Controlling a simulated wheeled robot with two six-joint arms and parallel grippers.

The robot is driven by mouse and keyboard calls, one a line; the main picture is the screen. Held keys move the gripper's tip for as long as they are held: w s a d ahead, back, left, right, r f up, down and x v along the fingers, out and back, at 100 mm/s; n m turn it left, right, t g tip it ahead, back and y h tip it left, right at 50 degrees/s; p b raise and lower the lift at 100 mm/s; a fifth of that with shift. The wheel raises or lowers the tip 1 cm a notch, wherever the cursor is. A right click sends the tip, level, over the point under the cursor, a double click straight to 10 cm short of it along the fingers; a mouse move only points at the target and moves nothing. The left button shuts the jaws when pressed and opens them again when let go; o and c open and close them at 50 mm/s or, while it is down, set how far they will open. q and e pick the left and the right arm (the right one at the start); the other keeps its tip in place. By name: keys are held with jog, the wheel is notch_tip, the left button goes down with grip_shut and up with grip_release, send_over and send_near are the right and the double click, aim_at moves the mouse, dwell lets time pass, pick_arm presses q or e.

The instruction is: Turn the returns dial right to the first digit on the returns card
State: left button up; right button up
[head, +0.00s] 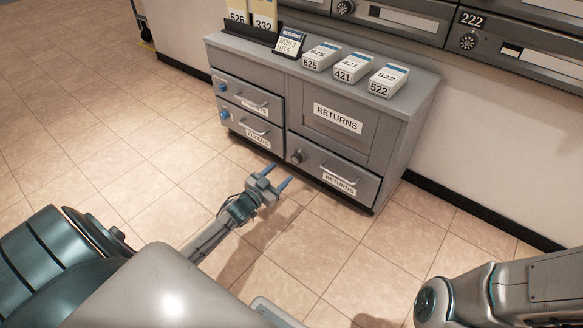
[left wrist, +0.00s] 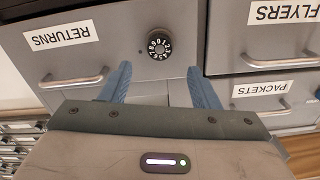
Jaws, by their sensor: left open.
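The returns dial (head: 297,157) is a small dark knob on the lower right drawer front, left of that drawer's handle. In the left wrist view, which is upside down, the black dial (left wrist: 158,44) shows white digits around its rim. My left gripper (head: 277,176) is open and empty in front of that drawer. Its two blue fingers (left wrist: 158,68) point at the drawer front with the dial between their lines, apart from it. The returns card (head: 290,43) stands on the cabinet top; its small print has a "RIGHT" line above a "LEFT" line. My right gripper is out of view.
The grey cabinet (head: 422,100) has a returns bin door (head: 337,117) above the dial drawer. Blue-knobbed drawers (head: 250,125) are at left. Labelled parcels (head: 388,80) lie on top. Mailboxes (head: 510,52) line the wall. The tiled floor in front is clear.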

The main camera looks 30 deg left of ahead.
aim_at(295, 160)
pick_arm(q)
jog(key=w, duration=0.2)
jog(key=w+b, duration=0.1)
jog(key=w, duration=0.1)
jog(key=w+b, duration=0.1)
jog(key=w, duration=0.2)
jog(key=shift+d, duration=0.3)
jog(key=c, duration=1)
